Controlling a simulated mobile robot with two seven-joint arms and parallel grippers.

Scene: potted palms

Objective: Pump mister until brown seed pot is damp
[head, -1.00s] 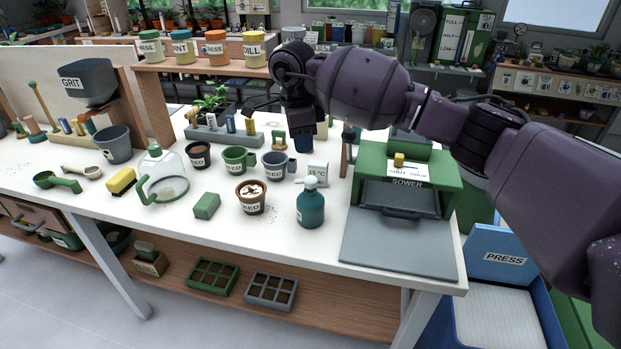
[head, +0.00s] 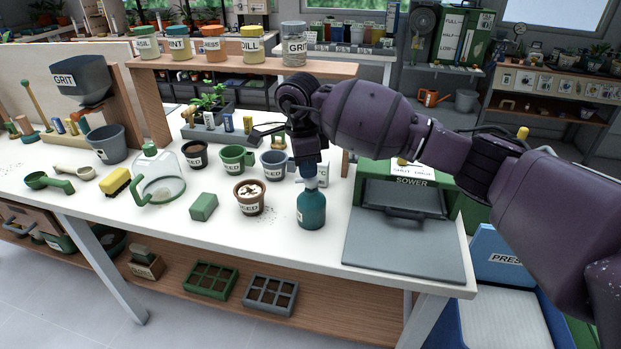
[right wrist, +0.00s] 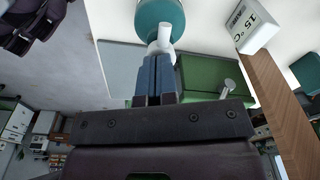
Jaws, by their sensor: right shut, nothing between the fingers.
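The teal mister (head: 311,208) with its pale pump head stands upright on the white bench. My right gripper (head: 309,170) is directly above it, pointing down, fingers shut and empty. In the right wrist view the blue fingertips (right wrist: 154,68) meet or nearly meet the white pump head (right wrist: 163,42); I cannot tell if they press it. The brown seed pot (head: 249,198) stands left of the mister, with patchy pale and dark contents and crumbs beside it. Its dampness cannot be judged. My left gripper is not in view.
Dark, green (head: 236,158) and grey (head: 273,165) pots stand behind the brown one. The green sower (head: 405,195) is close on the right. The bench front is clear.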

